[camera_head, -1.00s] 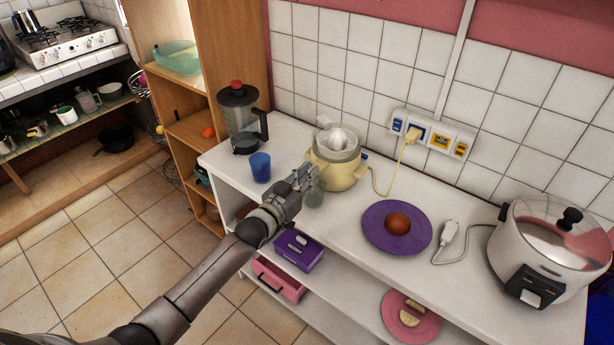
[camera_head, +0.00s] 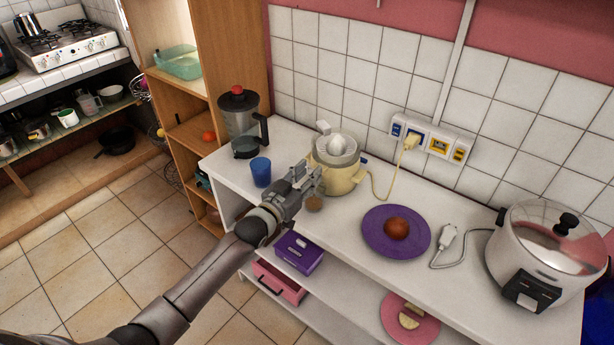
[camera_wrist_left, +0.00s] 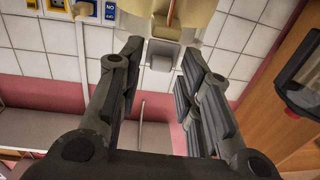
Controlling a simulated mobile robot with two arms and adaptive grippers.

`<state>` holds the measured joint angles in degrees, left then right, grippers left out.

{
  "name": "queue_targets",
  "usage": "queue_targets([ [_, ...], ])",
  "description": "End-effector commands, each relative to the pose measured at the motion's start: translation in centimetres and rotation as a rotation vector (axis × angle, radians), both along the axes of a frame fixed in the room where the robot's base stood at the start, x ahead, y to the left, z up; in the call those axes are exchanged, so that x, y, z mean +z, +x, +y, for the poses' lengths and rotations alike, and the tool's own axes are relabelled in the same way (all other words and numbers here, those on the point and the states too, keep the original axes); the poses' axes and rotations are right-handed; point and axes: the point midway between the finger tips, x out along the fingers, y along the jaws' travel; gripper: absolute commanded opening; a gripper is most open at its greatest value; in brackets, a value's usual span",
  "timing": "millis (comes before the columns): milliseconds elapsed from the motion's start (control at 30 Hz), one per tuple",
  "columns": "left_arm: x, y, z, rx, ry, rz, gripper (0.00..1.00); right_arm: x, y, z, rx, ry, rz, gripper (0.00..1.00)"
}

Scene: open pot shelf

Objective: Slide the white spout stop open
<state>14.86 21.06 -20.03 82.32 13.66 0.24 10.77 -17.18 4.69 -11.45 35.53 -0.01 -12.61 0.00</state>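The cream juicer (camera_head: 338,172) with its white top (camera_head: 336,146) stands on the white counter. My left gripper (camera_head: 314,181) is at its front left, at spout height. In the left wrist view, the cream juicer body (camera_wrist_left: 150,8) is at the top. A small glass (camera_head: 314,204) below my gripper looks tan inside. My right gripper is not in view.
A blue cup (camera_head: 260,172) and a blender (camera_head: 240,125) stand to the left. A purple plate (camera_head: 372,238) with a brown-red round fruit (camera_head: 397,228) lies to the right. A rice cooker (camera_head: 545,250) is at far right. A cord runs from the juicer to wall sockets (camera_head: 438,142).

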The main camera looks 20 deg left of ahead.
Motion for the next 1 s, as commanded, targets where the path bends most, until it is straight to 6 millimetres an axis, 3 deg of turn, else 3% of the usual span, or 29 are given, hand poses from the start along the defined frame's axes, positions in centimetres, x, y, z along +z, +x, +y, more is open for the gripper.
queue_targets([
  [300,-0.2,-0.1,0.0,0.0,0.0,0.004,0.39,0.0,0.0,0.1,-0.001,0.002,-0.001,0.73],
  [467,-0.4,-1.2,0.3,0.0,0.001,0.006,0.39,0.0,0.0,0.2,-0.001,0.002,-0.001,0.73],
  [1000,-0.3,-10.2,2.8,0.0,0.0,0.005,0.39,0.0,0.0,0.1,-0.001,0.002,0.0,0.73],
])
